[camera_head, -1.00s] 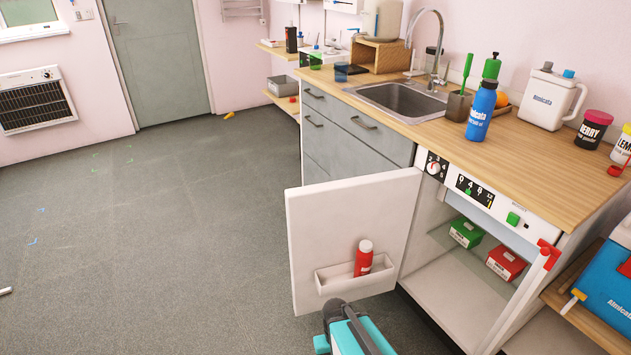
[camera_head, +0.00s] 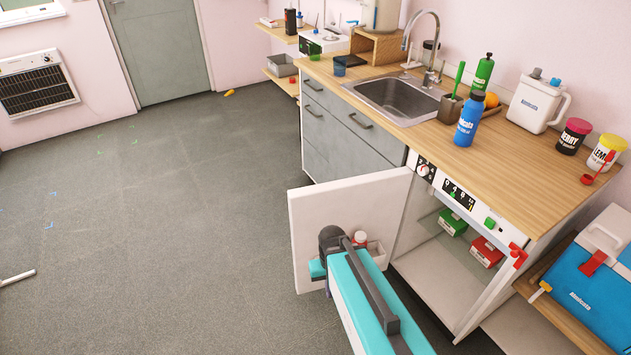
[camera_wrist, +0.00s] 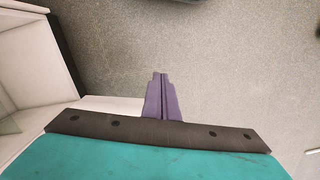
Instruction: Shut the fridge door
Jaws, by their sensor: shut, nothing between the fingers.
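The white fridge door (camera_head: 313,215) stands wide open, swung out to the left of the fridge (camera_head: 429,262). My teal arm crosses in front of the door and hides its lower middle, including most of the door shelf (camera_head: 378,255). The capped bottle (camera_head: 360,238) on that shelf shows only its top. My gripper (camera_wrist: 160,76) shows in the wrist view as two purple fingers shut together, empty, over grey floor. The fingers are hidden in the head view. I cannot tell whether my arm or gripper touches the door.
A green box (camera_head: 453,222) and a red box (camera_head: 486,252) sit inside the fridge. The wooden counter (camera_head: 480,160) above holds a sink (camera_head: 398,97), a blue bottle (camera_head: 468,120) and jars. A blue cooler (camera_head: 590,285) stands at right. The floor (camera_head: 150,240) left of the door is clear.

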